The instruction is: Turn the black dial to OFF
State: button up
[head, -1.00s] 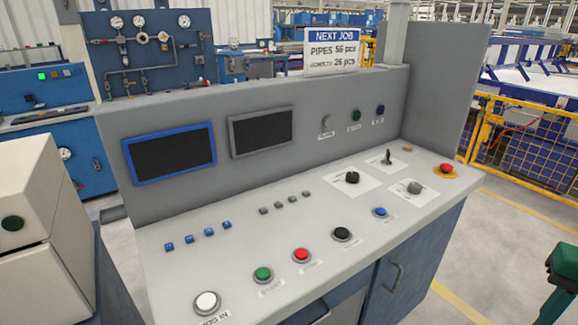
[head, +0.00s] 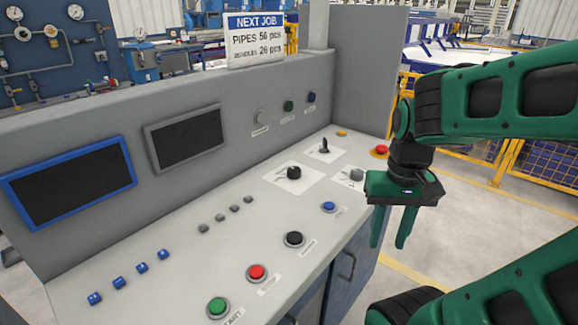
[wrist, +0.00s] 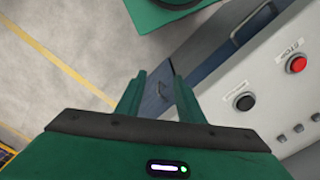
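The black dial (head: 294,172) sits on a white label plate on the sloping top of the grey console (head: 190,235). Its label is too small to read, so I cannot tell its setting. My gripper (head: 390,242) hangs to the right of the dial, off the console's front edge, fingers pointing down. It is open and empty and does not touch the dial. In the wrist view my gripper (wrist: 154,74) shows two spread fingers with blue cabinet between them; the dial is not in that view.
Near the dial are a black lever (head: 324,147), a grey dial (head: 357,175), a blue button (head: 329,207), a black button (head: 294,239) and a red emergency button (head: 380,151). A red button (head: 256,273) and green button (head: 218,307) line the front edge. An upright panel (head: 370,65) closes the right end.

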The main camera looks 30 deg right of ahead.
jog(key=o, duration=0.3)
jog(key=shift+d+r, duration=0.25)
jog(key=shift+r, duration=0.55)
jog(key=shift+o, duration=0.2)
notch_tip(320, 180, up, 6)
jog(key=m, duration=0.7)
send_over(294, 169)
notch_tip(294, 169, down, 10)
jog(key=shift+f, duration=0.2)
jog(key=shift+c, duration=0.2)
